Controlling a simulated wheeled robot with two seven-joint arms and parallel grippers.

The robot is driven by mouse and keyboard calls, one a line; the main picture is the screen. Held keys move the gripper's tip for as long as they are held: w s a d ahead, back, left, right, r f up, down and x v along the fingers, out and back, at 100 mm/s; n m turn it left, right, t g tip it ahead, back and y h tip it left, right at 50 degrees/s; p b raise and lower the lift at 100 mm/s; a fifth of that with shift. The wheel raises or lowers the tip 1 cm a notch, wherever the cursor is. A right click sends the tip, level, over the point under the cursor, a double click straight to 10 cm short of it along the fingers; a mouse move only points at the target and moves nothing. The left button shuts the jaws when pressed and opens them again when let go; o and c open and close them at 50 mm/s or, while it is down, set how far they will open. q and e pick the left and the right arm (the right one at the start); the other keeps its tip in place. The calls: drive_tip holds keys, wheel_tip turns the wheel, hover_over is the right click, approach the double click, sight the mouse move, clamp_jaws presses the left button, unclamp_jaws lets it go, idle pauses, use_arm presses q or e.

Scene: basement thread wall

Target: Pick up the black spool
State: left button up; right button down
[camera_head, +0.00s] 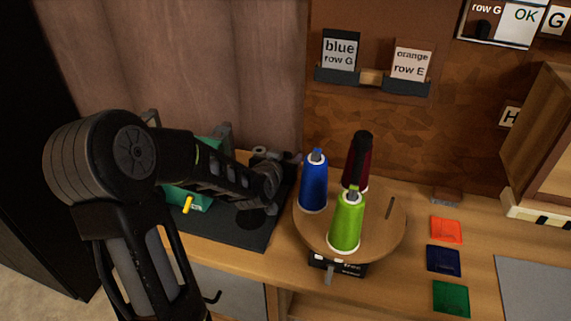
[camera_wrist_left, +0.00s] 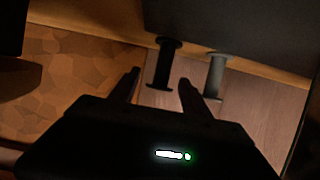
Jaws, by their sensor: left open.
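My left gripper (camera_head: 268,188) reaches in from the left over the dark mat, left of the round wooden turntable. In the left wrist view, its two fingers (camera_wrist_left: 158,88) are apart. A black spool (camera_wrist_left: 163,64) shows between and beyond the fingertips, with nothing visibly gripped. A grey spool (camera_wrist_left: 216,72) stands just right of it in that view. In the head view I cannot make out the black spool clearly; my gripper and forearm cover much of that area. My right gripper is not in view.
The turntable (camera_head: 392,240) holds a blue spool (camera_head: 313,188), a green spool (camera_head: 345,225) and a dark red spool (camera_head: 358,160). A teal machine (camera_head: 182,200) sits behind my left arm. Orange, navy and green squares lie on the right of the bench.

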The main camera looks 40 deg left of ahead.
use_arm(q)
drive_tip(key=shift+c, duration=0.4)
clamp_jaws()
idle(0.4)
